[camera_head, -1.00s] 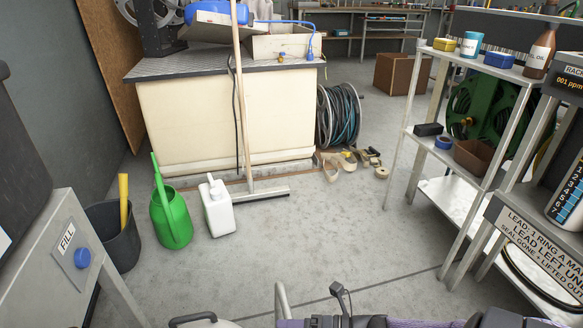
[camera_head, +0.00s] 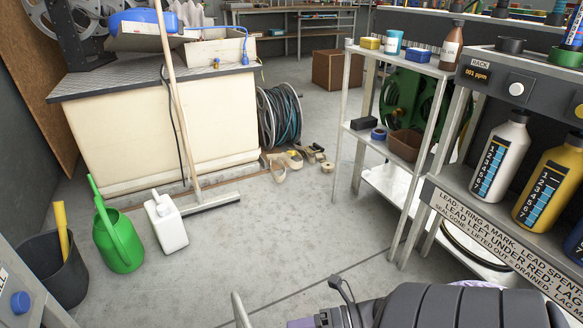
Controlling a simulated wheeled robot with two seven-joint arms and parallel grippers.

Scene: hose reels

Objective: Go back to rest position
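Neither of my grippers shows in the head view. A dark ribbed part of my own body, with some purple at its edge, fills the bottom right of the picture. A reel of dark and blue hose (camera_head: 281,117) stands on the floor beside the cream workbench (camera_head: 140,137). A green hose reel (camera_head: 408,102) is partly hidden behind the grey shelf rack (camera_head: 345,130).
On the right unit stand a white bottle (camera_head: 500,160) and a yellow bottle (camera_head: 548,183), above a sign (camera_head: 500,240). On the left floor are a black bucket (camera_head: 55,280), a green watering can (camera_head: 117,240), a white jug (camera_head: 167,222) and a broom (camera_head: 208,203). The middle floor is clear.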

